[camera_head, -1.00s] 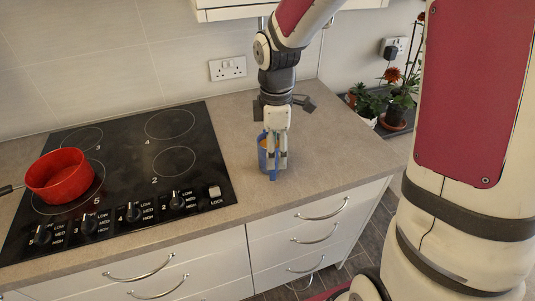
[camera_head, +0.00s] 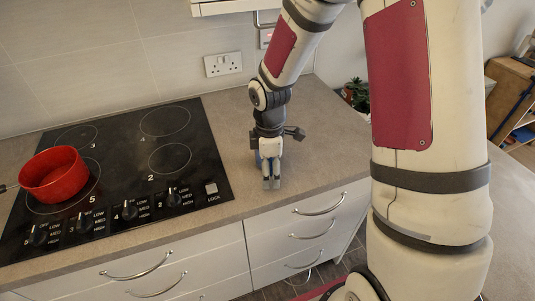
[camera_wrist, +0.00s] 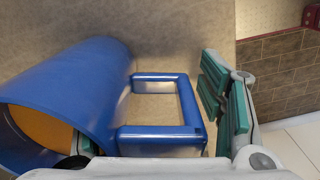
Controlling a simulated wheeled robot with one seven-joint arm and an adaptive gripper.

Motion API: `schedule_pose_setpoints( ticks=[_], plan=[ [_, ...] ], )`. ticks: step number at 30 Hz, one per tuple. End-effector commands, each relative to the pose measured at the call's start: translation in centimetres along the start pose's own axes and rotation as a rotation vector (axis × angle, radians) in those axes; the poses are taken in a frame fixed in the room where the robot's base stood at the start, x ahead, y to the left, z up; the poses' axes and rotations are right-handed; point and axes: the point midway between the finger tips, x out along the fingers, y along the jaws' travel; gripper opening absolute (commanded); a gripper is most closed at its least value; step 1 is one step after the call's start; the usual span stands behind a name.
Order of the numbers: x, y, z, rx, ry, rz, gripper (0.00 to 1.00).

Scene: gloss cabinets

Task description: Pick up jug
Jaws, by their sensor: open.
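The blue jug (camera_wrist: 75,95) fills the left of the wrist view, with an orange inside and a square blue handle (camera_wrist: 190,105) pointing right. My gripper points down and is open. In the wrist view, one teal-padded finger is to the right of the handle, with a small gap. Only a bit of teal from the other finger shows at the jug's mouth; whether it is inside the jug I cannot tell.
A black hob (camera_head: 130,165) with a red pan (camera_head: 54,175) lies to the left. The beige worktop (camera_head: 225,120) is clear around the jug. White drawers (camera_head: 300,235) are below its front edge. A potted plant (camera_head: 357,95) stands at the back right, and a tiled wall is behind.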

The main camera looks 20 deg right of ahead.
Motion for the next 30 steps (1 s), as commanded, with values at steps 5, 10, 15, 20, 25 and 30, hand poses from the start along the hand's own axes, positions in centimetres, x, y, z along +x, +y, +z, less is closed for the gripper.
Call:
schedule_pose_setpoints(
  ticks=[5, 10, 15, 20, 25, 30],
  plan=[
    [-0.1, 0.0, 0.0, 0.0, 0.0, 0.0, 0.47],
    [-0.1, 0.0, 0.0, 0.0, 0.0, 0.0, 0.09],
    [-0.1, 0.0, 0.0, 0.0, 0.0, 0.0, 0.0],
    [-0.1, 0.0, 0.0, 0.0, 0.0, -0.001, 0.0],
    [-0.6, 0.0, 0.0, 0.0, 0.001, 0.001, 0.0],
    [-2.0, 0.1, 0.0, 0.002, 0.001, 0.005, 0.0]
  ],
)
